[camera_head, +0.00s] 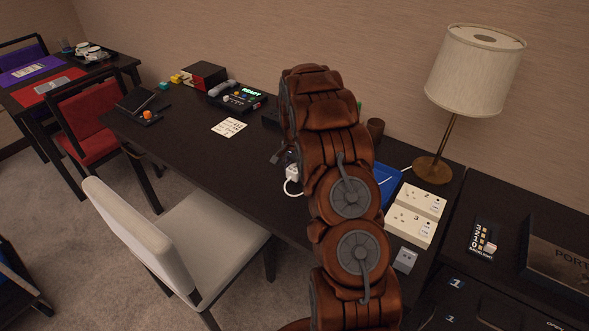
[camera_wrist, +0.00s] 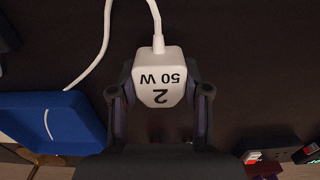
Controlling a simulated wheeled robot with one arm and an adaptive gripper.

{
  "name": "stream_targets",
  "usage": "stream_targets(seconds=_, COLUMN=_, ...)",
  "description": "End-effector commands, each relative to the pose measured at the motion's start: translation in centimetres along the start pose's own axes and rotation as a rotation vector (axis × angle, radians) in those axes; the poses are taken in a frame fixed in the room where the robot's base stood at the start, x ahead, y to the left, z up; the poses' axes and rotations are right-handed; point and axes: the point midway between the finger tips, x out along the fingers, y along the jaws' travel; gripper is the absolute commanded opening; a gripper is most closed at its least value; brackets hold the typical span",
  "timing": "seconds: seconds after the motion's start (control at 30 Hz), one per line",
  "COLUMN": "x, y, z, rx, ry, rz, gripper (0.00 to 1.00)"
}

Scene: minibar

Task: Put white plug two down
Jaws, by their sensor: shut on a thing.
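White plug two (camera_wrist: 158,75), a white block marked "2" and "50 W", is between the fingers of my gripper (camera_wrist: 160,98) in the wrist view. My gripper is shut on it. A white cable (camera_wrist: 104,30) runs from the plug up and to the left. In the head view the plug (camera_head: 292,187) shows just left of my arm, over the dark desk (camera_head: 200,150). My arm hides most of my gripper there. I cannot tell whether the plug touches the desk.
A blue tray (camera_wrist: 50,120) lies left of the plug in the wrist view. In the head view, white sockets marked 2 (camera_head: 421,199) and 3 (camera_head: 410,226) lie right of my arm near a lamp (camera_head: 435,170). A white card (camera_head: 229,127) lies on the desk, with bare desk around it.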

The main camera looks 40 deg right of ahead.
Motion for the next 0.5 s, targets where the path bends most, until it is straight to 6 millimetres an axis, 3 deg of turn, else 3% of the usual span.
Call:
stream_targets(seconds=0.43, x=0.86, y=-0.03, z=0.0, rx=0.0, ry=0.001, rz=-0.001, gripper=0.0)
stream_targets(seconds=0.47, x=0.79, y=-0.02, z=-0.01, rx=0.0, ry=0.001, rz=-0.001, gripper=0.49)
stream_targets(seconds=0.5, x=0.75, y=-0.02, z=0.0, rx=0.0, ry=0.001, rz=-0.001, gripper=0.53)
